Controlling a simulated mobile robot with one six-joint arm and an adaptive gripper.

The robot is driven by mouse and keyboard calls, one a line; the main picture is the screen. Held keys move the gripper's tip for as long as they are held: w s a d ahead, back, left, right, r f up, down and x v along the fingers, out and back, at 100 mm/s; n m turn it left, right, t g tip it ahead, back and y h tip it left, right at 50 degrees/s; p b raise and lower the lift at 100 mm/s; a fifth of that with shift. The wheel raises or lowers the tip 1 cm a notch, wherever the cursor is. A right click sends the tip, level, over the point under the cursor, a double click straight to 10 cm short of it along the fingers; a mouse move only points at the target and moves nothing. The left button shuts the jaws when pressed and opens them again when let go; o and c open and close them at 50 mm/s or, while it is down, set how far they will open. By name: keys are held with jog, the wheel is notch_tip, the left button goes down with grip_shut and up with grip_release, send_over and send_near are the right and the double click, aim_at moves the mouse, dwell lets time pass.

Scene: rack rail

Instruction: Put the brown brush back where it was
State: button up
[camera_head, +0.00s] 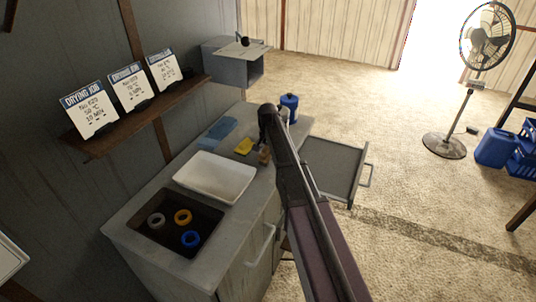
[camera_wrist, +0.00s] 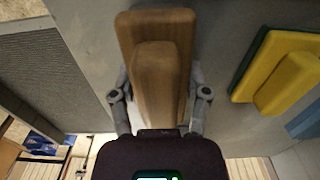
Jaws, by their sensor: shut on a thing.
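The brown brush (camera_wrist: 155,30) fills the middle of the wrist view, with its wooden grip block toward me. My gripper (camera_wrist: 160,85) has one finger on each side of that block and is shut on it. In the head view the brush (camera_head: 264,156) shows small below my wrist, at the counter's right side. Its underside is hidden, so I cannot tell whether it touches the counter. A yellow brush (camera_head: 244,146) lies just left of it; it also shows at the right of the wrist view (camera_wrist: 285,70).
On the counter (camera_head: 130,229) are a blue item (camera_head: 217,133), a white tray (camera_head: 240,185) and a blue canister (camera_head: 289,104). A sunken basin (camera_head: 159,246) holds coloured rings. An open drawer (camera_head: 330,165) juts out right. A wall shelf (camera_head: 140,115) carries three signs.

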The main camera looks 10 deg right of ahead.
jog(key=o, duration=1)
jog(key=shift+f, duration=0.1)
notch_tip(320, 180, up, 12)
jog(key=p, duration=1.2)
dwell(0.3)
jog(key=s+n, duration=0.7)
jog(key=s, duration=2.2)
jog(key=shift+s, duration=0.1)
